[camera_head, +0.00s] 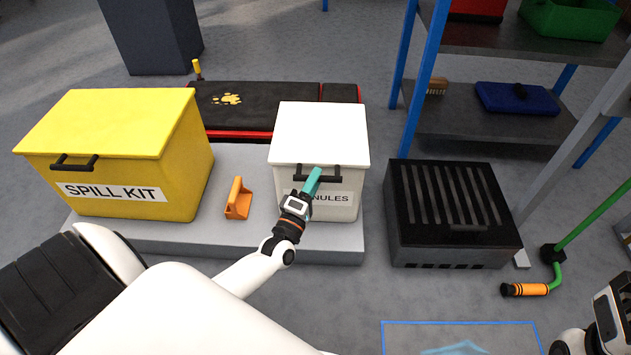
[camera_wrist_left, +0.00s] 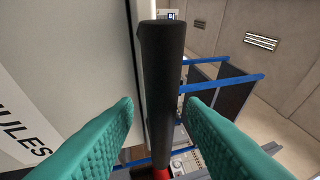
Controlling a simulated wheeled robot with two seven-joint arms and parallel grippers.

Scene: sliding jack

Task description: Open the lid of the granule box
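The granule box (camera_head: 348,200) is a pale box with a white lid (camera_head: 318,132) lying flat and shut. A black bar handle (camera_head: 330,179) runs along the lid's front edge; it also shows in the left wrist view (camera_wrist_left: 162,75). My left gripper (camera_head: 314,178) is at this handle. In the left wrist view its teal fingers (camera_wrist_left: 160,106) are open, one on each side of the bar, with a visible gap to both. The label is partly covered by the gripper. Part of my right wrist (camera_head: 612,305) shows at the lower right edge; its fingertips are out of frame.
A yellow spill kit box (camera_head: 130,140) and an orange scoop-like tool (camera_head: 238,199) share the grey platform (camera_head: 250,160) to the left. A black slatted box (camera_head: 450,215) stands close on the right, below a blue-framed shelf (camera_head: 470,110). A black-and-red case lies behind.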

